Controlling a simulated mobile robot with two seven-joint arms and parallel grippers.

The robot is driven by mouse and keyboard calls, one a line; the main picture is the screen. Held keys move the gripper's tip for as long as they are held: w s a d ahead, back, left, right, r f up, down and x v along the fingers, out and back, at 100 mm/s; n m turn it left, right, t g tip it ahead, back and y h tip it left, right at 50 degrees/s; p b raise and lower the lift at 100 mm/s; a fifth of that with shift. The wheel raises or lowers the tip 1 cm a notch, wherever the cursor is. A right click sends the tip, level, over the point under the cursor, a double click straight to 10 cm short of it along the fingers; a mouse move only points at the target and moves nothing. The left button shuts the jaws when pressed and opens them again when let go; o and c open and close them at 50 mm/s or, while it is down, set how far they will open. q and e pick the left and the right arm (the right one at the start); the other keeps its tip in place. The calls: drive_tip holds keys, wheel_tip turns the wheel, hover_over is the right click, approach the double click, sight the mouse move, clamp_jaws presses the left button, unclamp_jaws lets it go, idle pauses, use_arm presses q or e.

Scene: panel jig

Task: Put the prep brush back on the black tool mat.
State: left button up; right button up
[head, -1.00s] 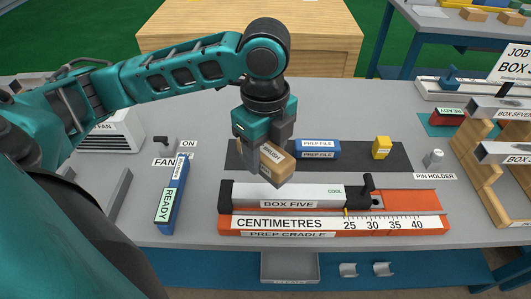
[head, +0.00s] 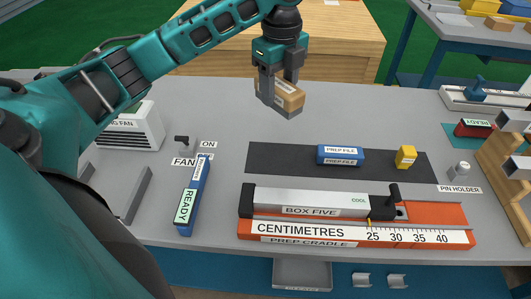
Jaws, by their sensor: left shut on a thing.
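The prep brush, a tan wooden block with a white label and grey underside (head: 289,97), is held in my left gripper (head: 279,88). The gripper is shut on it and holds it raised, in the picture above and beyond the mat's back edge. The black tool mat (head: 283,160) lies flat on the grey bench. A blue prep file (head: 340,155) and a small yellow block (head: 405,157) sit on the mat. The mat's left part is bare. My right gripper is not in view.
The orange prep cradle (head: 440,215) holding the metal box five (head: 310,199) stands in front of the mat. A blue ready holder (head: 191,198), fan switch (head: 182,142) and fan (head: 130,130) are at left. The pin holder (head: 460,170) is at right. The bench behind the mat is clear.

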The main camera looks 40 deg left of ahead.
use_arm(q)
drive_tip(key=shift+w+a+r, duration=0.25)
drive_tip(key=shift+w+a, duration=0.3)
drive_tip(key=shift+a, duration=0.25)
wheel_tip(320, 180, down, 20)
drive_tip(key=shift+a+r+b, duration=0.1)
drive_tip(key=shift+r+b, duration=0.05)
drive_tip(key=shift+b, duration=0.9)
drive_tip(key=o, duration=1)
wheel_tip(320, 180, up, 12)
drive_tip(key=p, duration=0.1)
